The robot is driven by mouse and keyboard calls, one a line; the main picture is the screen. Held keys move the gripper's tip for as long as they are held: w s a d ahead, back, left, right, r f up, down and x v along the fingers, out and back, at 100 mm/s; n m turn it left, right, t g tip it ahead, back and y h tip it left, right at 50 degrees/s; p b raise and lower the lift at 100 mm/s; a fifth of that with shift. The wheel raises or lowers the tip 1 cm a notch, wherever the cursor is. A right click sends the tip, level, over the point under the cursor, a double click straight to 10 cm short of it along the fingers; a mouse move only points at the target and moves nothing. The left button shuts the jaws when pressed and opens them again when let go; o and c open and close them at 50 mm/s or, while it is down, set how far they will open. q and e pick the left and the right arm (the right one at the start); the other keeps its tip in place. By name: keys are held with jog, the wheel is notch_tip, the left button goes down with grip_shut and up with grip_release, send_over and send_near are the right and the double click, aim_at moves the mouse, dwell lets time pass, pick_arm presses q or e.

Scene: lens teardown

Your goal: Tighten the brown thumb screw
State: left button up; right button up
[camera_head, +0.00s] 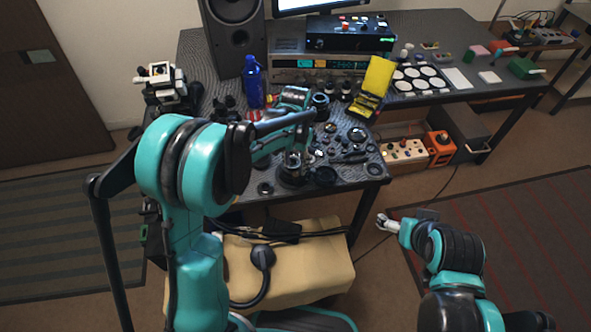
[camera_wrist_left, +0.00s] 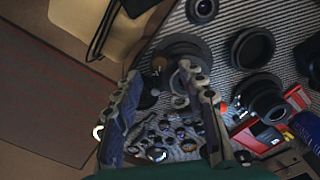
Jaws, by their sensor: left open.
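The small brown round piece, which looks like the brown thumb screw (camera_wrist_left: 158,63), shows in the left wrist view beside a dark round fixture (camera_wrist_left: 183,48) on the patterned mat. My left gripper (camera_wrist_left: 160,72) is open and empty. Its two fingers frame the brown piece from either side in that view; I cannot tell whether they touch it. In the head view the dark fixture (camera_head: 291,178) stands near the table's front edge, and the screw is too small to make out. My right gripper (camera_head: 387,222) is off the table's front right, apart from the parts; its jaws are too small to judge.
Loose lens rings and small parts (camera_head: 345,145) crowd the mat right of the fixture. A blue bottle (camera_head: 253,85), a yellow case (camera_head: 374,85) and a microscope (camera_head: 162,85) stand farther back. A tan padded seat (camera_head: 310,262) is in front of the table.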

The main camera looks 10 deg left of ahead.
pick_arm(q)
notch_tip(320, 180, up, 8)
jog(key=shift+f, duration=0.2)
jog(key=n+p, duration=0.7)
jog(key=n, duration=0.7)
send_over(295, 174)
notch_tip(295, 174, down, 4)
jog(key=shift+w+f, duration=0.1)
notch_tip(295, 174, down, 8)
jog(key=shift+r+b, duration=0.1)
jog(key=shift+b, duration=1.1)
grip_shut()
